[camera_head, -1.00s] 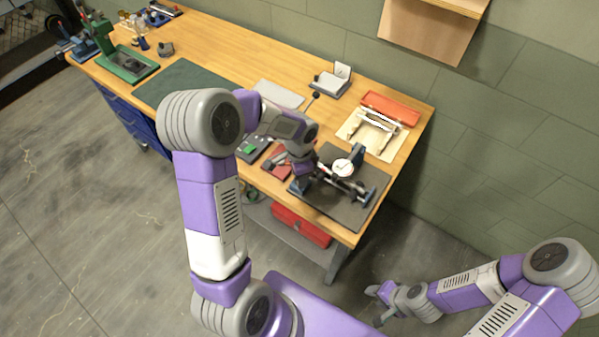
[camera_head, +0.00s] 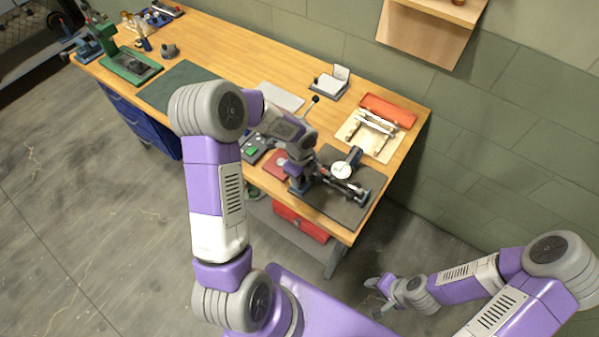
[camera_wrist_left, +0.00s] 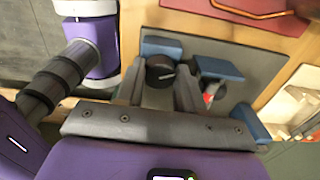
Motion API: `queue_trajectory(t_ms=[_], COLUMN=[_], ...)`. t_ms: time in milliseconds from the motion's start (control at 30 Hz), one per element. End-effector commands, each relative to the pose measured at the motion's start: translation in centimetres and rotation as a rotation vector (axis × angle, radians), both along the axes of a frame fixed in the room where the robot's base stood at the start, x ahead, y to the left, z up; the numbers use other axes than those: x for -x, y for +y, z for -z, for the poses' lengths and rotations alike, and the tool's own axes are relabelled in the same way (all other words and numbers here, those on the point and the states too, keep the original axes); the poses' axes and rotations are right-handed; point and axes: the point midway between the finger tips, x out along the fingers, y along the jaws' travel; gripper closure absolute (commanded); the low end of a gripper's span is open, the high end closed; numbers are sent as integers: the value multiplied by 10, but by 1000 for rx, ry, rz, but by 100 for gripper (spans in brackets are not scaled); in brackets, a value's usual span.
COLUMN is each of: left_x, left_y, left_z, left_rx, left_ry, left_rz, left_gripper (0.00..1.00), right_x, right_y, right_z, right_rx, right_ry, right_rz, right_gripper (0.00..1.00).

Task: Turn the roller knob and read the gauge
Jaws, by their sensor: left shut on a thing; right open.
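The black roller knob (camera_wrist_left: 160,70), with a white mark on its face, shows between my left gripper's fingers in the left wrist view. My left gripper (camera_wrist_left: 159,88) is shut on it. In the head view my left gripper (camera_head: 299,180) is at the left end of the roller fixture (camera_head: 345,187), and the knob is hidden there. The round white-faced gauge (camera_head: 341,170) stands over the fixture; its reading is too small to make out. My right gripper (camera_head: 376,287) is open and empty, low in front of the bench, away from the fixture.
The fixture stands on a dark mat (camera_head: 368,207) at the bench's right end. Behind it are a cream board (camera_head: 356,134) with metal parts and an orange tray (camera_head: 388,110). A red pad (camera_head: 275,167) lies just left of my left gripper. A green mat (camera_head: 180,84) is clear.

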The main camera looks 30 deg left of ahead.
Motion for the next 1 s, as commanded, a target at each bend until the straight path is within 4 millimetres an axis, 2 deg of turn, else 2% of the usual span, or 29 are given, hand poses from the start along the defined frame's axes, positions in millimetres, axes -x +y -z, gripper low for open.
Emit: queue_trajectory(t_ms=[100,500,1000], left_x=[-1,-2,-3], left_y=[0,0,-1], left_z=[-3,-3,-1], left_rx=[0,-1,-2], left_ry=[-2,-3,-3], left_rz=[111,433,596], left_gripper=[93,93,93], right_x=[0,0,0], right_y=[0,0,0], right_z=[-11,-33,-43], right_rx=[0,0,0], right_ry=[0,0,0], right_rz=[0,0,0], right_gripper=[57,57,57])
